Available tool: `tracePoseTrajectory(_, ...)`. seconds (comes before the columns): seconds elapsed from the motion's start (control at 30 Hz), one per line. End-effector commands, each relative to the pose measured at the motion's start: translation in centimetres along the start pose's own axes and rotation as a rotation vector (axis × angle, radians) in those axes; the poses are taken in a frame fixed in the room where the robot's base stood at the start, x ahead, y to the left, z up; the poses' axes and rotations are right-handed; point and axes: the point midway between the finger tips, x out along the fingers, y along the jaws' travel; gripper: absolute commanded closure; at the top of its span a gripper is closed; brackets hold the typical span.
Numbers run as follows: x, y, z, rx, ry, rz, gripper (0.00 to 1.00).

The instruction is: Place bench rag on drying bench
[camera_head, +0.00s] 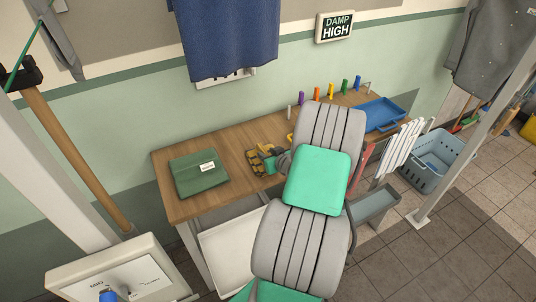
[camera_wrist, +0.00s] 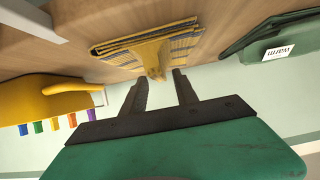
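A folded yellow and dark striped cloth, which looks like the bench rag (camera_head: 256,162), lies on the wooden bench (camera_head: 220,203). In the wrist view the striped cloth (camera_wrist: 187,43) has a yellow bunched part standing up from its middle. My gripper (camera_wrist: 159,78) is open. Its two dark fingers point at this bunched part, one to each side of it; I cannot tell whether they touch it. In the head view my arm hides the middle of the bench, and the gripper's fingers are hard to make out.
A green folded cloth with a white label (camera_head: 200,173) lies left of the striped one. A yellow object (camera_wrist: 45,97) is on the other side. Coloured pegs (camera_head: 331,90) and a blue tray (camera_head: 379,114) are farther right. A blue cloth (camera_head: 228,38) hangs above.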

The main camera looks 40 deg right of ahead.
Motion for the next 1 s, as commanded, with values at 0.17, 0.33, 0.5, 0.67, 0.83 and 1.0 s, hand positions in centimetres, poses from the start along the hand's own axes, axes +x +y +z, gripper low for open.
tracePoseTrajectory(0.17,-0.7,0.1,-0.2,0.001,0.001,0.002,0.65)
tracePoseTrajectory(0.33,-4.5,0.3,-0.2,0.002,0.003,0.007,0.65)
tracePoseTrajectory(0.5,-8.9,0.2,-0.1,0.002,0.002,0.006,0.65)
tracePoseTrajectory(0.67,-11.5,0.1,-0.1,0.001,0.001,0.003,0.65)
tracePoseTrajectory(0.83,-12.1,-0.2,-0.3,-0.004,-0.004,-0.005,0.65)
tracePoseTrajectory(1.0,-11.0,-6.0,-1.5,-0.066,-0.11,-0.128,0.65)
